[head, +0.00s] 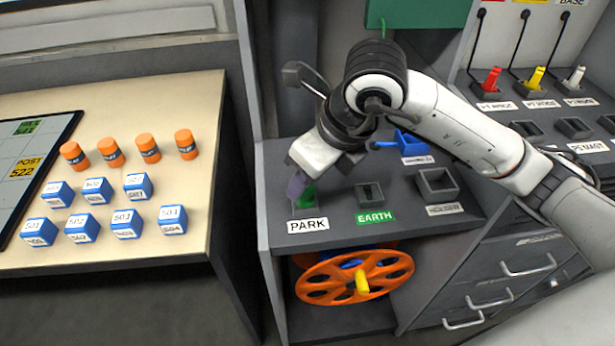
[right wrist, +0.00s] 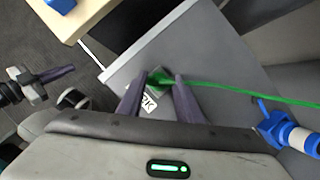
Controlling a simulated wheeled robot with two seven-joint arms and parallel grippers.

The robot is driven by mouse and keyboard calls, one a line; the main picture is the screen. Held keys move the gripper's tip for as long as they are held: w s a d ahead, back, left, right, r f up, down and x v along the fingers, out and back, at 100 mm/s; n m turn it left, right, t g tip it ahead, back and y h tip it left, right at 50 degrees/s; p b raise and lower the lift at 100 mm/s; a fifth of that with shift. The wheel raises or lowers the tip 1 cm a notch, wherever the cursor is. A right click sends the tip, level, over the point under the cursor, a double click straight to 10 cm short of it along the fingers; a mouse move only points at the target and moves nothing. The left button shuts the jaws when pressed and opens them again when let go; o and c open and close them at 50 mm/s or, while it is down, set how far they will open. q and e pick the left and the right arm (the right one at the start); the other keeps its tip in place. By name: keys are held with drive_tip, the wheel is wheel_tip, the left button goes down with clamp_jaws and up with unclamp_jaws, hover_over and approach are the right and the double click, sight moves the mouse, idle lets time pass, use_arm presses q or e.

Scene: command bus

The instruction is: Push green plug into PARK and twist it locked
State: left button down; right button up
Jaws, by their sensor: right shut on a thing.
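The green plug (head: 308,196) is at the PARK position on the grey bench, above the white PARK label (head: 307,225). My right gripper (head: 299,186) reaches down to it and is shut on it. In the right wrist view the green plug (right wrist: 159,79) shows between the two purple fingers (right wrist: 158,92), and its green cord (right wrist: 230,88) runs off to the right. The fingers and plug hide most of the PARK socket, so I cannot tell how deep the plug sits. What looks like my left gripper (right wrist: 45,80) is at the left of the right wrist view, its jaws unclear.
An EARTH socket (head: 369,193) and a larger holder (head: 437,186) stand right of PARK. A blue item (head: 408,142) lies behind. An orange reel (head: 355,276) is on the shelf below. A table (head: 190,100) with blue blocks and orange cylinders stands left, across a gap.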

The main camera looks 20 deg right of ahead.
drive_tip(key=o, duration=1.1)
drive_tip(key=shift+f, duration=0.2)
drive_tip(key=shift+r, duration=0.1)
drive_tip(key=shift+p+v, duration=0.55)
drive_tip(key=shift+v, duration=4.65)
